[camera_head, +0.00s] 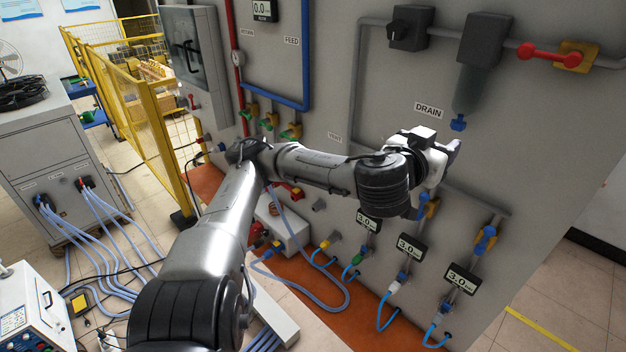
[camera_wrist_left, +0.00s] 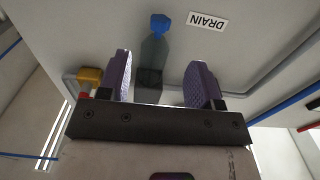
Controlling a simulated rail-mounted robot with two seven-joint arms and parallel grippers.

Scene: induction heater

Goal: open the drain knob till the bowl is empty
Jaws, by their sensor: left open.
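The drain knob (camera_head: 458,123) is small and blue, at the bottom of a smoky see-through bowl (camera_head: 467,92) on the grey panel, beside the DRAIN label. The left wrist view shows the knob (camera_wrist_left: 160,24) and the bowl (camera_wrist_left: 151,55) upside down. How much liquid the bowl holds I cannot tell. My left gripper (camera_head: 450,152) is just below the knob, open and empty. In the left wrist view its purple finger pads (camera_wrist_left: 160,62) stand apart, with the bowl showing between them and the knob past their tips. They appear clear of both. My right gripper is out of view.
A black rotary switch (camera_head: 408,27) and a red valve handle (camera_head: 550,55) sit on the pipe either side of the bowl's dark head. Blue valve handles (camera_head: 485,239), gauges and hoses lie below. A yellow fence (camera_head: 135,100) stands left.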

